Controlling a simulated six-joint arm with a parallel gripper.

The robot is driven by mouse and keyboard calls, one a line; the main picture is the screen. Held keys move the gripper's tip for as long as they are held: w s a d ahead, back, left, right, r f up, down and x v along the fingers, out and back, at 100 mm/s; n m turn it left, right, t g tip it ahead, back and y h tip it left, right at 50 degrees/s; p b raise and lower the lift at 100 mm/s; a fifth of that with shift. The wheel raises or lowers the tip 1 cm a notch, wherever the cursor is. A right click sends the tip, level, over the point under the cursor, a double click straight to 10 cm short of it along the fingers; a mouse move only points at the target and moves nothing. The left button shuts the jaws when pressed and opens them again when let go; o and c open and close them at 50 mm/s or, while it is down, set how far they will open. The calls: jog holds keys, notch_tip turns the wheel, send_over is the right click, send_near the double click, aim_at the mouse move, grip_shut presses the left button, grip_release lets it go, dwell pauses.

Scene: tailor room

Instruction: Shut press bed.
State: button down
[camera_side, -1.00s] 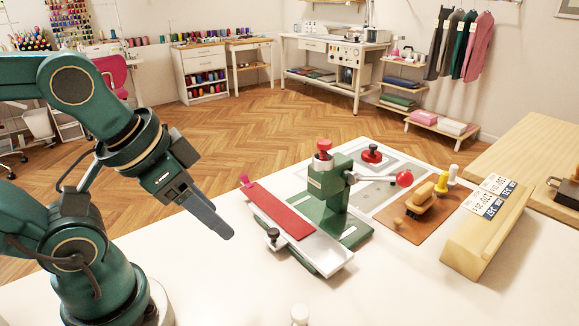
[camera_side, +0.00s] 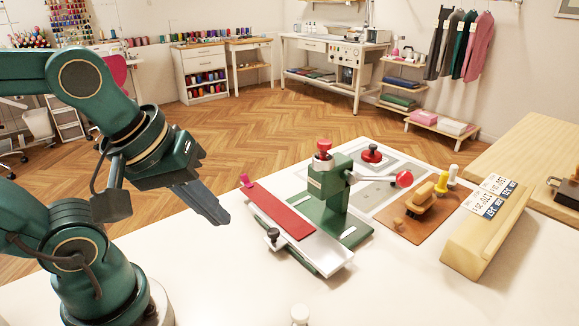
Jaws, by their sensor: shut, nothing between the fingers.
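The green press (camera_side: 328,194) stands on the white table with a red knob on top and a lever ending in a red ball (camera_side: 403,179) at its right. Its bed is a white sliding tray (camera_side: 330,260) with a red plate (camera_side: 281,211) on it. The bed sticks out to the front of the press, with a black knob (camera_side: 272,236) at its near left side and a pink tab at its far left end. My gripper (camera_side: 222,217) is shut and empty, in the air left of the bed and apart from it.
A brown board (camera_side: 415,222) with wooden-handled stamps lies right of the press, beside a wooden block (camera_side: 488,235) holding number plates. A black-knobbed red stamp (camera_side: 372,154) sits behind the press. A small white knob (camera_side: 299,313) stands at the front. The table's front left is clear.

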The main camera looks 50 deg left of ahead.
jog(key=w+a+f+n+g, duration=0.1)
jog(key=w+a+n, duration=0.15)
jog(key=n, duration=1.05)
jog(key=w+a+n+g, duration=0.1)
jog(key=a+n+g, duration=0.15)
jog(key=n, duration=0.95)
jog(key=shift+t, duration=0.35)
jog(key=x, duration=1)
jog(key=shift+s+a+f, duration=0.15)
jog(key=shift+a, duration=0.05)
jog(key=shift+w+d, duration=0.15)
jog(key=shift+w, duration=1)
jog(key=shift+w+d+f, duration=0.1)
jog(key=shift+w+f, duration=0.1)
jog(key=shift+w, duration=0.65)
jog(key=shift+w, duration=3.75)
